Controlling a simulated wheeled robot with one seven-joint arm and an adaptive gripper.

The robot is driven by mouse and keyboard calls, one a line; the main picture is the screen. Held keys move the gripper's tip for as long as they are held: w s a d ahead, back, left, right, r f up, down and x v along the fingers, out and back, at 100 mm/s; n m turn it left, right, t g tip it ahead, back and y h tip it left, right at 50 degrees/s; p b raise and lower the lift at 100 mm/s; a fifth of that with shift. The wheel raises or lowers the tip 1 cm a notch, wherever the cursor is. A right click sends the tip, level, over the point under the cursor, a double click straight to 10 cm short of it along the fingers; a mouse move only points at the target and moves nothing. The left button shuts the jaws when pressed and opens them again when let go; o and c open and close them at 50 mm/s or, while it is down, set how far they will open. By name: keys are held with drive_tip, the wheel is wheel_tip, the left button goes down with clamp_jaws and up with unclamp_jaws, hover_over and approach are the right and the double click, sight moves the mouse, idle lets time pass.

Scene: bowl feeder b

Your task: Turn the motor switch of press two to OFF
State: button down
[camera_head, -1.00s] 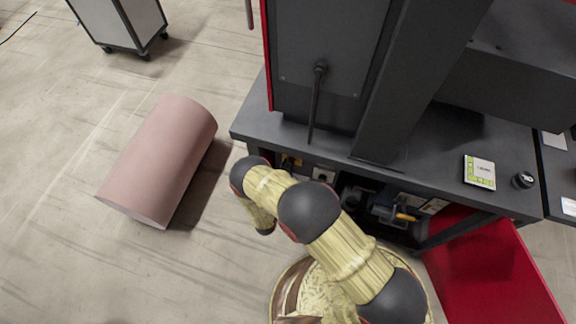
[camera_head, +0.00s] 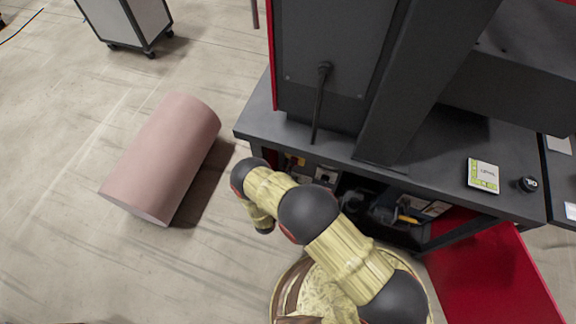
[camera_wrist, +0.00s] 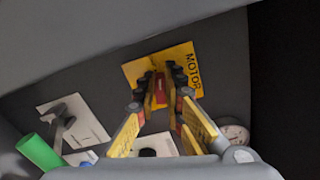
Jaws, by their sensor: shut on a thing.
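In the wrist view a yellow plate (camera_wrist: 190,60) marked MOTOR is fixed to a dark panel. A red switch knob (camera_wrist: 160,88) sits on it, between my fingertips. My gripper (camera_wrist: 161,90), with yellow and dark fingers, is shut on this knob. The fingers hide the knob's sides, and I cannot read its position or any ON or OFF marking. In the head view my arm reaches to the front of the machine bench (camera_head: 420,165), below its top.
In the wrist view a white plate with a dark lever (camera_wrist: 62,122), a green cylinder (camera_wrist: 40,152) and a round dial (camera_wrist: 235,134) lie near my fingers. A pink roll (camera_head: 163,158) lies on the floor left. A red panel (camera_head: 490,280) stands right.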

drive_tip(key=shift+a+f+n, duration=0.1)
drive_tip(key=shift+f+n, duration=0.05)
drive_tip(key=shift+n, duration=0.6)
drive_tip(key=shift+f+n, duration=0.15)
drive_tip(key=shift+n, duration=0.6)
drive_tip(key=c, duration=1.9)
unclamp_jaws()
drive_tip(key=shift+s, duration=0.1)
drive_tip(key=v, duration=1.1)
drive_tip(key=shift+s+a, duration=0.1)
drive_tip(key=shift+s, duration=0.3)
